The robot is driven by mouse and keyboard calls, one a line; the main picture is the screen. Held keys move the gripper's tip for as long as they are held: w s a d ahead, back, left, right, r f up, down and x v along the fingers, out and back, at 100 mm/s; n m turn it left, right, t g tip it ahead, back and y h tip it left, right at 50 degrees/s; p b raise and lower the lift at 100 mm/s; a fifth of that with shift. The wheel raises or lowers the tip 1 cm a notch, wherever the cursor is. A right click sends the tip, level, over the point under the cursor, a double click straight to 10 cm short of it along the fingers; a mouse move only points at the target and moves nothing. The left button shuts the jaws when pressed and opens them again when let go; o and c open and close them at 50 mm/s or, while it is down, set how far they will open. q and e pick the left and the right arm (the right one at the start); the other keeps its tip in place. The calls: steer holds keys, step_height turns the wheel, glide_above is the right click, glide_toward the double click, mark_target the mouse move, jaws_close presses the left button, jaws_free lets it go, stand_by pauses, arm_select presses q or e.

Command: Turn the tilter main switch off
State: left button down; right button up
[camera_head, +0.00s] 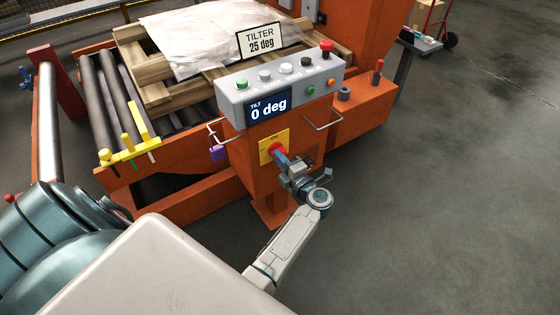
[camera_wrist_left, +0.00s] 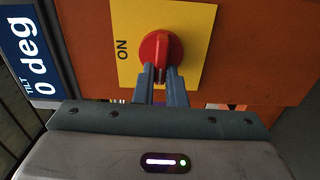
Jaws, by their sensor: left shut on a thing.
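The tilter main switch is a red rotary knob (camera_wrist_left: 160,52) on a yellow plate (camera_wrist_left: 198,30) marked ON. In the left wrist view the knob's ridge runs up and down the picture, and the ON lettering is to its left, turned sideways. The switch also shows in the head view on the yellow plate (camera_head: 266,151), low on the orange post's front. My left gripper (camera_head: 280,154) is shut on the knob's ridge; its fingertips (camera_wrist_left: 161,78) sit on either side of it. The gripper partly hides the knob in the head view. My right gripper is out of view.
Above the switch is a grey control box (camera_head: 290,82) with several buttons and a display reading TILT 0 deg (camera_head: 268,107). Wire handles (camera_head: 324,121) and a purple padlock (camera_head: 217,153) are near the post. Open concrete floor (camera_head: 440,210) lies to the right.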

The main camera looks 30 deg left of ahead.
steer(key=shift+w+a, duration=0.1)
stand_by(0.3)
arm_select(q)
steer(key=c, duration=1.5)
jaws_free()
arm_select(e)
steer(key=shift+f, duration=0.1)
